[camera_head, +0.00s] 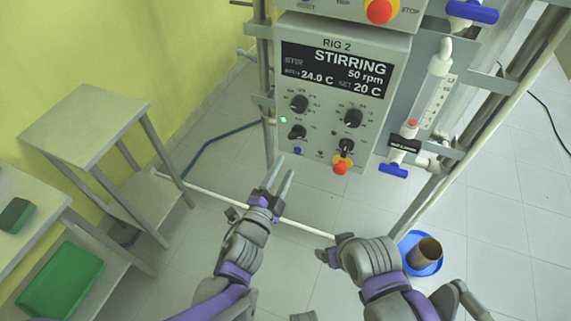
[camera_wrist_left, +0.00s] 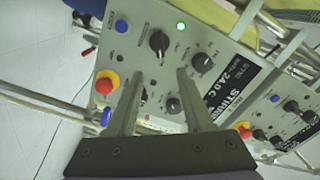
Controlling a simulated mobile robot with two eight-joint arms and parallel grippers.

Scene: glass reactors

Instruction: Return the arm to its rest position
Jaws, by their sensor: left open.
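My left gripper (camera_head: 282,166) is open and empty in the head view. Its two fingers point up toward the lower left of the RIG 2 control panel (camera_head: 318,120). In the left wrist view the parted fingers of my left gripper (camera_wrist_left: 160,78) frame part of the panel (camera_wrist_left: 215,45), with nothing between them. I cannot tell how far the tips are from the panel. My right arm (camera_head: 370,262) is bent at the lower middle of the head view. Its gripper fingers do not show clearly.
Metal frame posts (camera_head: 480,140) stand right of the panel, with a glass tube (camera_head: 430,90) and blue-handled valves. A blue dish (camera_head: 424,266) with a brown cup (camera_head: 427,251) lies near my right arm. A grey stand (camera_head: 85,125) and green trays (camera_head: 60,281) are at left.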

